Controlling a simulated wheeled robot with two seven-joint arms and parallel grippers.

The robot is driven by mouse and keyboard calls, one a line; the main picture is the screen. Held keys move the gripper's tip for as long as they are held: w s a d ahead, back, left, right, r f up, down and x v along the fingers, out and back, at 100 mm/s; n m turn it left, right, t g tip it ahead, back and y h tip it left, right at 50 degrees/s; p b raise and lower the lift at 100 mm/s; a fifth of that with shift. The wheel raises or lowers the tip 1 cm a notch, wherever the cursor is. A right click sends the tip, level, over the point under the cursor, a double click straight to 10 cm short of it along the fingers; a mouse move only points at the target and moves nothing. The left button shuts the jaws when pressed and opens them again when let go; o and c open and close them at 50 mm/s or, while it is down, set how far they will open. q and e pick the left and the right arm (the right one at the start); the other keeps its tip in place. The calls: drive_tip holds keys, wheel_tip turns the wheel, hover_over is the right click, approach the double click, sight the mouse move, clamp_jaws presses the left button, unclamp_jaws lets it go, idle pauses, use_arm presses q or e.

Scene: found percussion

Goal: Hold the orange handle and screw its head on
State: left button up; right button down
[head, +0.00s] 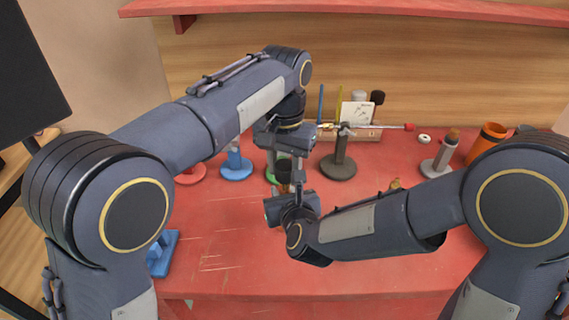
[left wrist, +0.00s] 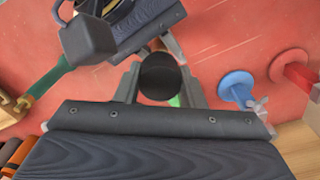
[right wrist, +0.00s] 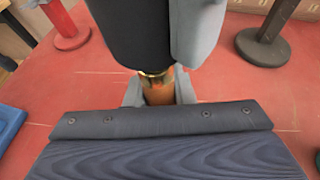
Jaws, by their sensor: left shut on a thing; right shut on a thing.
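My left gripper (left wrist: 160,88) is shut on a black, round-ended head (left wrist: 158,76), seen end-on between its fingers in the left wrist view. My right gripper (right wrist: 158,95) is shut on the orange handle (right wrist: 159,93). A brass-coloured collar (right wrist: 155,79) shows at the handle's upper end, just below the dark body of my left gripper. In the head view the left gripper (head: 286,160) is directly above the right one, over the table. The joint between head and handle is hidden by the grippers, so I cannot tell how they meet.
Behind the grippers stand a blue stand (head: 236,168), a red stand (head: 190,176), a green stand (head: 271,174) and a dark grey stand (head: 339,165). An orange cup (head: 487,140) and a grey stand (head: 437,168) are at right. The red table's (head: 225,235) front is mostly clear.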

use_arm(q)
drive_tip(key=shift+f, duration=0.55)
drive_tip(key=m, duration=0.3)
idle(0.4)
drive_tip(key=o, duration=1)
drive_tip(key=shift+r, duration=2.25)
